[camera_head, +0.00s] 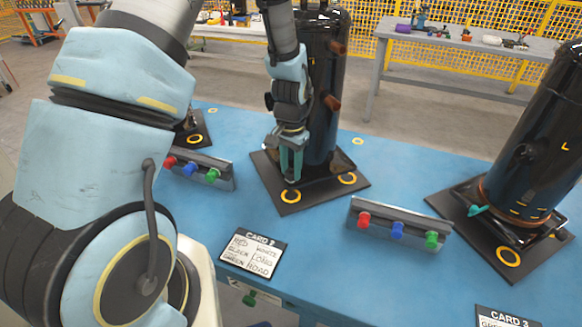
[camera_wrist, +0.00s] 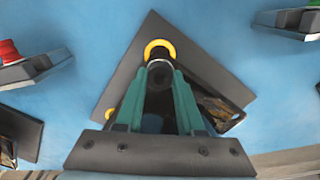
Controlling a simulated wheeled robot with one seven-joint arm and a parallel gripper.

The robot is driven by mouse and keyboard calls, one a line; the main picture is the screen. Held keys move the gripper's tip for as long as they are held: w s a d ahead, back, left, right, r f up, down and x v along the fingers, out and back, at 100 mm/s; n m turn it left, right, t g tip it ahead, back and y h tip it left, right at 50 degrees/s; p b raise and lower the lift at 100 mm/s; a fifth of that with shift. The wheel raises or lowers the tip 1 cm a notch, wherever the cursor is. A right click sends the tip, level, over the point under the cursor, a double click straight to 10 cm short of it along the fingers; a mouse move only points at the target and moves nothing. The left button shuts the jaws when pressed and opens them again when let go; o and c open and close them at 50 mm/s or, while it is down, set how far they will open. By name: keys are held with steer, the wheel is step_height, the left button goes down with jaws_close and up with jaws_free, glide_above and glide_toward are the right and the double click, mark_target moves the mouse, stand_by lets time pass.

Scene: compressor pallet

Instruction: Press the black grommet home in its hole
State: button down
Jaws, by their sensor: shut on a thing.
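My gripper (camera_head: 291,172) points down at the front corner of the black base plate (camera_head: 268,170) of the middle compressor (camera_head: 323,95). In the wrist view, my gripper's green fingers (camera_wrist: 160,76) are shut on the black grommet (camera_wrist: 160,70), a small dark round piece. The grommet is at a yellow ring (camera_wrist: 158,43) on the plate, which also shows in the head view (camera_head: 290,197). The hole itself is hidden behind the grommet and fingertips. I cannot tell whether the grommet is in the hole or just above it.
A second yellow ring (camera_head: 347,178) marks another plate corner. A rail with red, blue and green knobs (camera_head: 398,226) and a printed card (camera_head: 253,253) lie in front. Another compressor (camera_head: 530,150) stands at right.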

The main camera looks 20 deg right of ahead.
steer(key=shift+f+b, duration=0.6)
steer(key=shift+f, duration=0.4)
steer(key=shift+c, duration=2.2)
jaws_free()
steer(key=shift+r, duration=0.1)
step_height(320, 180, up, 11)
steer(key=b, duration=0.1)
steer(key=shift+b, duration=0.35)
steer(key=shift+c, duration=0.2)
